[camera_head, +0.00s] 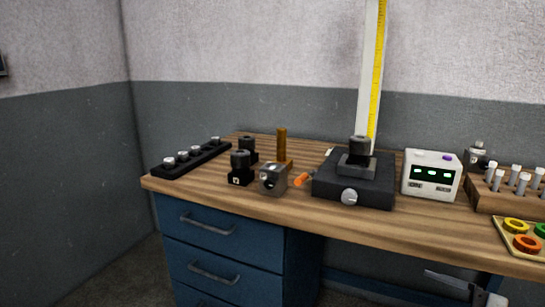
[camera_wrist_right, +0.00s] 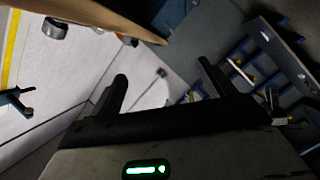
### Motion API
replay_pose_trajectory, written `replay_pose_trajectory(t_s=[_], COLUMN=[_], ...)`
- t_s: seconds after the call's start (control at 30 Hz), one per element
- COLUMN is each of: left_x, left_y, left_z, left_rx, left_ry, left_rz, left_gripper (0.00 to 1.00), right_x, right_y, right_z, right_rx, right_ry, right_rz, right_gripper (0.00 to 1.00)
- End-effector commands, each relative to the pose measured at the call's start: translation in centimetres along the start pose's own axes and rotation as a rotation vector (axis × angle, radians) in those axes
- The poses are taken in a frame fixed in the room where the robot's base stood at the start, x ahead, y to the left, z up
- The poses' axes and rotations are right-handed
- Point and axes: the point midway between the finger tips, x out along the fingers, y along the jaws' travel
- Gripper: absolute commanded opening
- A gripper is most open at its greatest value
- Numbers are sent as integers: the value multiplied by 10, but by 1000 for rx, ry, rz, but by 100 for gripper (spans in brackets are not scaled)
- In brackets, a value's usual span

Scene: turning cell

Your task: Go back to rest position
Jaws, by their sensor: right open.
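My right gripper (camera_wrist_right: 150,84) shows in the right wrist view with its two dark fingers spread apart. It is open and nothing is between the fingers. Behind the fingers are a pale floor or wall surface and a dark frame, seen at a slant.
On the bench are a black rack (camera_head: 190,160), black holders (camera_head: 240,170), a metal block (camera_head: 272,179), a dark device with a knob (camera_head: 352,185), a white display box (camera_head: 432,175), a wooden vial rack (camera_head: 505,198) and a ring tray (camera_head: 505,240). Blue drawers (camera_head: 220,240) are below.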

Motion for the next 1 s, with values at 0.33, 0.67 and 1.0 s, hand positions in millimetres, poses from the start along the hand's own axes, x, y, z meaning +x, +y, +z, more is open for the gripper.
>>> replay_pose_trajectory(t_s=[0.33,0.67,1.0], left_x=[-2,-2,-2], left_y=[-1,-2,-2], left_z=[-10,-11,-11], left_rx=[14,22,22], left_ry=[2,-3,-3], left_rz=[-5,-9,-9], left_gripper=[41,41,41], right_x=[20,40,41], right_y=[-172,-239,-240], right_z=[-32,-93,-94], right_rx=[782,1159,1166], right_ry=[-416,-569,-571], right_rz=[213,160,158], right_gripper=[81,81,81])
